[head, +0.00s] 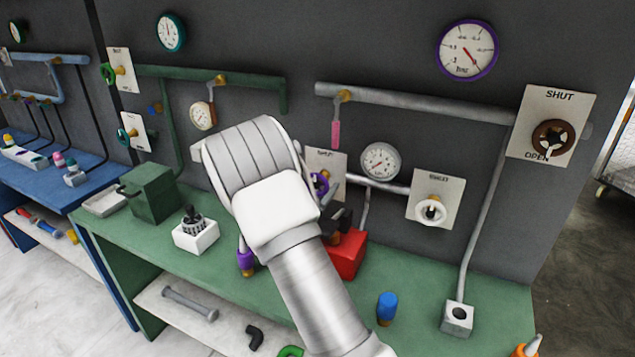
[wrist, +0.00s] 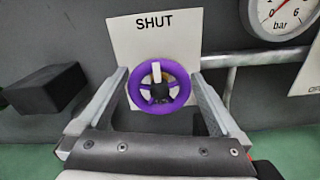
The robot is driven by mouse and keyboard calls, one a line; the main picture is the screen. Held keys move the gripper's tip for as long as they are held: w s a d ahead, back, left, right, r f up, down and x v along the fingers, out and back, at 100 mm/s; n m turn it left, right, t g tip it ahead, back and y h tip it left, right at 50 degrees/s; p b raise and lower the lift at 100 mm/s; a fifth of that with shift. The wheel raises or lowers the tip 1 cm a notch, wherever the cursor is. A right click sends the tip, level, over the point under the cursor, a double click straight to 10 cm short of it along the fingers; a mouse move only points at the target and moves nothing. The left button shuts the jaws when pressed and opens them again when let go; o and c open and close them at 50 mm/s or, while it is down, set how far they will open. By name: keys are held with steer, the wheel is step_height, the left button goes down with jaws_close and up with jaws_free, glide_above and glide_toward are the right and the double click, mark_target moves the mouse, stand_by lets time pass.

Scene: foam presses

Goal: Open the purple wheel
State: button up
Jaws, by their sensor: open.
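The purple wheel (wrist: 143,99) has a dark hub and a white pointer mark at its top, toward the word SHUT on its white plate (wrist: 185,45). In the head view the wheel (head: 323,180) is partly hidden behind my arm. My gripper (wrist: 160,73) is open, with one finger on each side of the wheel. Whether the fingers touch the rim I cannot tell. In the head view my gripper (head: 336,207) is in front of the plate, mostly covered by my wrist. The lower part of the plate is hidden.
A white wheel (head: 430,211) is to the right, and a brown wheel (head: 553,137) farther right. A gauge (head: 380,161) hangs between. A red block (head: 347,256) stands on the green bench below my gripper. A dark block (wrist: 47,88) is left of the plate.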

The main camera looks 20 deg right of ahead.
steer(key=c, duration=1.1)
steer(key=shift+n, duration=0.3)
steer(key=n+p, duration=0.2)
steer(key=n, duration=0.2)
steer(key=shift+w+r+n, duration=0.1)
steer(key=shift+w+n, duration=0.05)
steer(key=shift+n, duration=0.15)
steer(key=n+p, duration=0.3)
steer(key=n, duration=0.1)
steer(key=shift+a, duration=0.1)
steer(key=n+p, duration=0.2)
steer(key=n, duration=0.2)
steer(key=shift+p, duration=0.35)
steer(key=shift+w+f+n+p, duration=0.15)
steer(key=shift+n+p, duration=0.5)
steer(key=shift+n, duration=0.45)
steer(key=shift+s+f+n+p, duration=0.1)
steer(key=shift+n+p, duration=0.5)
steer(key=shift+n, duration=0.5)
